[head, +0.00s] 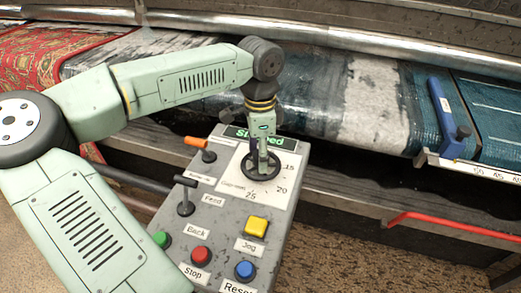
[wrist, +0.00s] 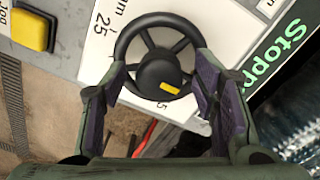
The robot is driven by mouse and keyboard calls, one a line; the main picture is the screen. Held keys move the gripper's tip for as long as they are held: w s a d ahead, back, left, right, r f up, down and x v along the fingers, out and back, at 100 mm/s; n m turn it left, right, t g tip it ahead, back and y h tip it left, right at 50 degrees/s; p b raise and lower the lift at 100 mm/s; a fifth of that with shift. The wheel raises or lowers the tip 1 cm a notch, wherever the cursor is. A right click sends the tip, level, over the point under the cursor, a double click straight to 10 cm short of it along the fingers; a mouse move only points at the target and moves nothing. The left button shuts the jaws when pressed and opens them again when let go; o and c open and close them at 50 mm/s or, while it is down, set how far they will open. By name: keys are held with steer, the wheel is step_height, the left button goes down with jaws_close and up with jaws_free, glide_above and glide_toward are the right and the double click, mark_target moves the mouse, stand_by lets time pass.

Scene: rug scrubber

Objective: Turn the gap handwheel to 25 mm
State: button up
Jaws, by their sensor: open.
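The gap handwheel (head: 262,178) is a small black spoked wheel on a white dial plate (head: 238,187) on the grey control panel. The dial shows 15, 20 and 25 around the wheel in the head view. In the wrist view the handwheel (wrist: 158,66) has a round black hub with a yellow mark, which lies on the side toward my gripper, away from the 25. My gripper (head: 262,157) is over the wheel, pointing down. In the wrist view my gripper (wrist: 163,75) is open, its fingers either side of the hub; contact with the rim is unclear.
An orange-handled lever (head: 196,142) and a black lever (head: 186,186) stand left of the dial. A yellow button (head: 256,227) and several others lie nearer. A green "Stopped" display (head: 254,137) is behind the wheel. A blue-handled gauge (head: 442,112) stands right.

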steer(key=c, duration=1.2)
steer(key=shift+o, duration=0.2)
